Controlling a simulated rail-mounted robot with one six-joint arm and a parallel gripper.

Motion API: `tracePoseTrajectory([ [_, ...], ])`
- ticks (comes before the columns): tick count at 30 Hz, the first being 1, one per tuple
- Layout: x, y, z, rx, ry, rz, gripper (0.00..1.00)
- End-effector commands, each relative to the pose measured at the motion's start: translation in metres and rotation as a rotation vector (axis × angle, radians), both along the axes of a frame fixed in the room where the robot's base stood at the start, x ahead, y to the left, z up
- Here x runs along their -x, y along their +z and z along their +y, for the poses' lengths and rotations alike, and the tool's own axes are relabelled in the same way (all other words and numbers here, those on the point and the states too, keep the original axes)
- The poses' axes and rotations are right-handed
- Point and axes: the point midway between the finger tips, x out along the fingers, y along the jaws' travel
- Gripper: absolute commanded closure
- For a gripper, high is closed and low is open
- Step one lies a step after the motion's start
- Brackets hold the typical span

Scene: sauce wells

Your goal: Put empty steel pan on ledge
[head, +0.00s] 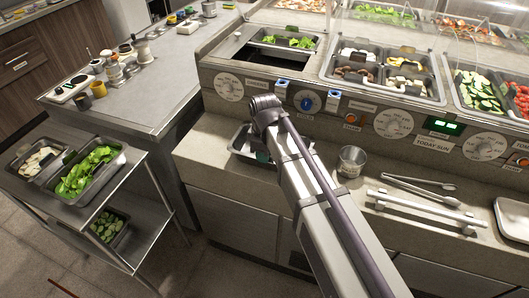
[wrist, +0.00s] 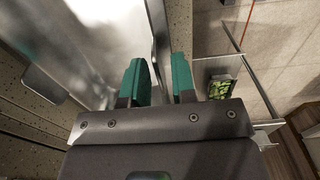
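The empty steel pan (head: 239,139) is at the ledge (head: 215,148) under the counter panel, partly hidden by my arm in the head view. I cannot tell whether it rests on the ledge or hangs just above. In the wrist view its bright bare inside (wrist: 75,35) fills the upper left. My gripper (wrist: 161,72) has its two teal fingers on either side of the pan's side rim. They are close together and look shut on it. In the head view my gripper (head: 262,156) is mostly hidden behind my wrist.
A steel cup (head: 351,161) and tongs (head: 420,192) stand right of my arm on the ledge. A tray (head: 513,216) is at far right. A cart with a leafy-green pan (head: 89,174) is at left. The counter's filled wells and an open dark well (head: 262,56) are above.

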Motion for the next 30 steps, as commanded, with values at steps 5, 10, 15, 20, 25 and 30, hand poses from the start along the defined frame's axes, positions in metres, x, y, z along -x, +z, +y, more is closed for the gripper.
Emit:
tracePoseTrajectory([
  [5, 0.000, 0.000, 0.000, 0.000, 0.000, 0.000, 0.66],
  [10, 0.000, 0.002, 0.000, 0.000, 0.000, 0.000, 0.66],
  [15, 0.000, 0.025, 0.000, 0.000, 0.000, 0.000, 0.66],
  [20, 0.000, 0.066, 0.000, 0.000, 0.000, 0.000, 0.66],
  [25, 0.000, 0.103, 0.000, 0.000, 0.000, 0.000, 0.66],
  [30, 0.001, 0.111, 0.000, 0.000, 0.000, 0.000, 0.66],
])
